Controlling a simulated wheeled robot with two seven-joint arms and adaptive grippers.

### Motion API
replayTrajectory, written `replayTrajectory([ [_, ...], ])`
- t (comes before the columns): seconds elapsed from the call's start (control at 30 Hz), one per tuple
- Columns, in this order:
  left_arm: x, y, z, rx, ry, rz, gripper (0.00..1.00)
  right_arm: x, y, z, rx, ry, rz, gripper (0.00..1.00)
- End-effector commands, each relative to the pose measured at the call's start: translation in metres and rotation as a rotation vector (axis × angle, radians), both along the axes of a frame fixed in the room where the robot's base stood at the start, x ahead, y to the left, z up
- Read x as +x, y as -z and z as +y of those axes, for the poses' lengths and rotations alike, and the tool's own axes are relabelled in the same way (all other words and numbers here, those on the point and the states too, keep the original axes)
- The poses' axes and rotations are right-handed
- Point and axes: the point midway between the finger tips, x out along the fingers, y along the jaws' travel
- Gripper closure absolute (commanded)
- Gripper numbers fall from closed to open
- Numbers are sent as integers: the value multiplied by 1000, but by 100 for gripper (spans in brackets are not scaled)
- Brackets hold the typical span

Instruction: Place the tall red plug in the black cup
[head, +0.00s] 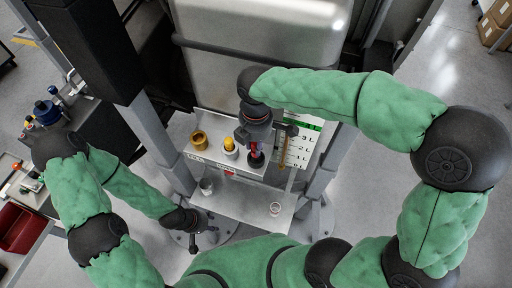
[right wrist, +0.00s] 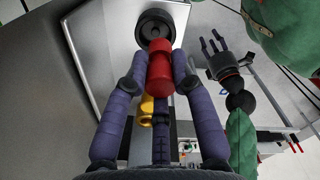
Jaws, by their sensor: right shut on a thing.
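The tall red plug (right wrist: 160,75) is between the fingers of my right gripper (right wrist: 160,68), which is shut on it. In the right wrist view its far end overlaps the near edge of the black cup (right wrist: 155,20); whether it touches the cup or is in it I cannot tell. In the head view my right gripper (head: 256,140) is above the black cup (head: 257,162) on the upper shelf, with the red plug (head: 253,149) just over it. My left gripper (head: 200,236) is low and left of centre, empty; in the right wrist view (right wrist: 212,45) its fingers are spread.
A yellow cup (head: 198,141) and a white cup (head: 230,152) with a yellow-orange plug stand left of the black cup. The lower shelf (head: 240,205) holds a grey cup (head: 206,186) and a clear cup (head: 275,209). A marked level panel (head: 298,150) stands on the right.

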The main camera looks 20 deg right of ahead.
Motion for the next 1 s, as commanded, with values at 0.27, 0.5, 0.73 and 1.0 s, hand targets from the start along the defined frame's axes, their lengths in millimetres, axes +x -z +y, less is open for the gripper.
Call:
replayTrajectory([
  [0.27,0,1,0,0,0,0,60,6,32,-3,-1,0,3,97],
  [0.5,0,1,0,0,0,0,60,6,39,-3,0,0,0,97],
  [0.73,0,3,0,0,0,0,60,6,43,-3,0,0,0,97],
  [1.0,0,3,0,0,0,0,60,6,42,-3,0,0,0,51],
])
